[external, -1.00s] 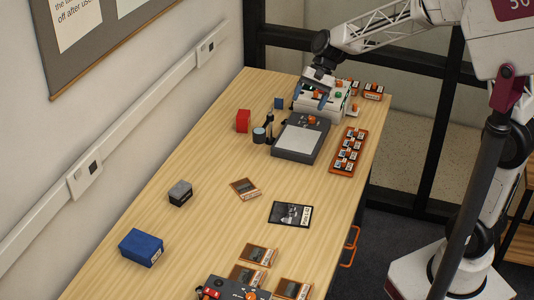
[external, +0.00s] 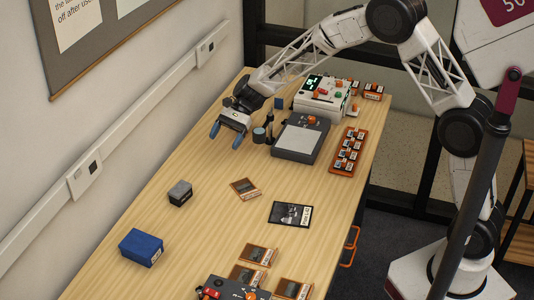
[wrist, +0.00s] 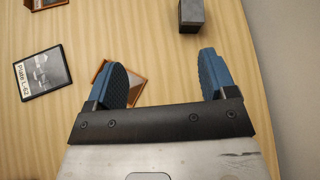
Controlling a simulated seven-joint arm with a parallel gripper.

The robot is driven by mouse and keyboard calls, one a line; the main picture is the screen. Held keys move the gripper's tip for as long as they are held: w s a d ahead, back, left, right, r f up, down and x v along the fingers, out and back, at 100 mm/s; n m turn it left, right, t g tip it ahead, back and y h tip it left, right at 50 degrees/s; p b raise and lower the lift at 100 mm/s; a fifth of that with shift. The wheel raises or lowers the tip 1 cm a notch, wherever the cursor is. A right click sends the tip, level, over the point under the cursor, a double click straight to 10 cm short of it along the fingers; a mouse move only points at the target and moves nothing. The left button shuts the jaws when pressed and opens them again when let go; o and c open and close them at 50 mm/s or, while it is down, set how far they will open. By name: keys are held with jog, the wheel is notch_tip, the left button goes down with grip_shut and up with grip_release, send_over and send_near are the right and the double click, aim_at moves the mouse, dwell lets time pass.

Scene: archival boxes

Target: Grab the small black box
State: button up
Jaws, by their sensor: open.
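The small black box (external: 180,193) sits on the wooden table near its left, wall-side edge, with a greyish top. It also shows at the top of the wrist view (wrist: 191,16), partly cut off by the frame edge. My gripper (external: 226,137) is open and empty above the table, farther back and to the right of the box. In the wrist view its blue fingers (wrist: 162,65) are spread wide, and the box lies beyond them, apart from both.
A larger blue box (external: 142,248) stands nearer the camera. A framed slide (external: 245,189) and a dark plate card (external: 290,214) lie right of the black box. A grey lightbox device (external: 301,138) stands behind. The table around the black box is clear.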

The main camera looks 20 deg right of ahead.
jog(key=m+g+y, duration=0.1)
jog(key=m+y, duration=0.1)
send_near(181, 187)
jog(key=x, duration=0.3)
jog(key=shift+w+a, duration=0.1)
jog(key=shift+w, duration=0.1)
jog(key=shift+x, duration=1.25)
jog(key=shift+s+a+f, duration=0.1)
jog(key=shift+s, duration=0.05)
jog(key=shift+x, duration=2.45)
jog(key=shift+s, duration=0.15)
